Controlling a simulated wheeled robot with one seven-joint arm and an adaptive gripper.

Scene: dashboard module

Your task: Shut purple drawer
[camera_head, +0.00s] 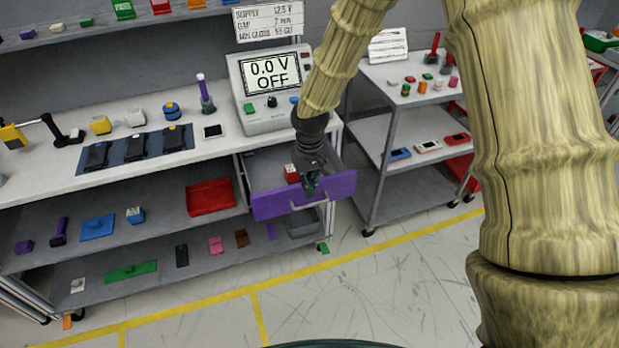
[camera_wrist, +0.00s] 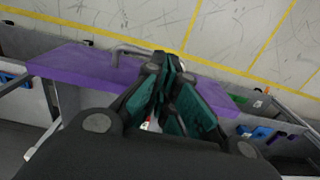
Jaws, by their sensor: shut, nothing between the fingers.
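The purple drawer (camera_head: 270,206) is pulled out under the workbench, below the power supply unit, in the head view. Its front panel carries a grey bar handle (camera_head: 309,202). A small red and white item (camera_head: 291,173) lies inside the drawer. My gripper (camera_head: 311,190) is shut and empty, pointing down over the open drawer just behind its front panel. In the wrist view my gripper's fingers (camera_wrist: 163,82) are together, with the purple panel (camera_wrist: 85,68) and its handle (camera_wrist: 125,50) beyond them. I cannot tell whether the fingers touch the panel.
The power supply unit (camera_head: 268,90) stands on the bench above the drawer. A red tray (camera_head: 210,197) sits on the shelf to the left. A grey trolley (camera_head: 385,130) stands close on the right. The floor (camera_head: 370,285) in front is mostly clear.

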